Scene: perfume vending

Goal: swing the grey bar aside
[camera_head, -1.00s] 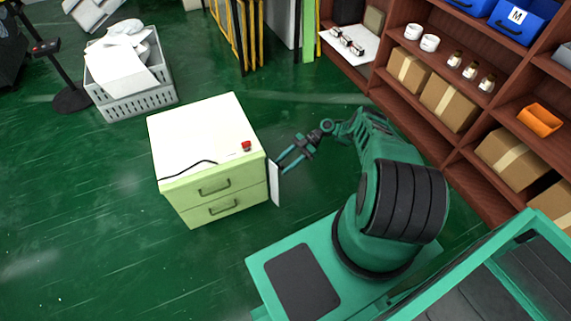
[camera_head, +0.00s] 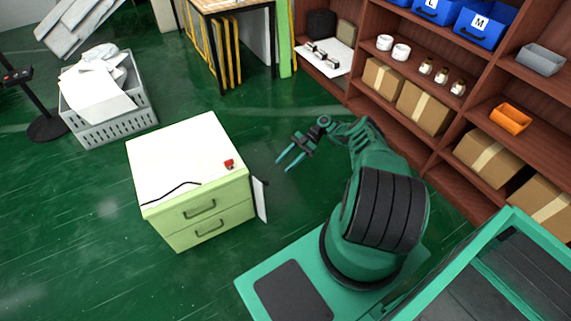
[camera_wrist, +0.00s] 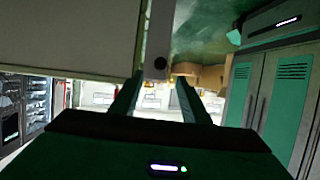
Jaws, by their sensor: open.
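My gripper (camera_head: 283,166) is open and empty, a little right of the pale green drawer cabinet (camera_head: 188,160). A thin pale grey bar or plate (camera_head: 260,200) stands upright along the cabinet's right front edge, apart from the fingers in the head view. In the wrist view a pale grey strip (camera_wrist: 157,35) with a dark round spot near its lower end hangs beside a large pale panel (camera_wrist: 70,35). It appears between or beyond my fingertips (camera_wrist: 159,85); whether they touch it I cannot tell.
A red button (camera_head: 229,164) and a black cable lie on the cabinet top. Brown shelves (camera_head: 440,70) with boxes and blue bins stand at the right. A grey crate (camera_head: 115,128) stands at the back left.

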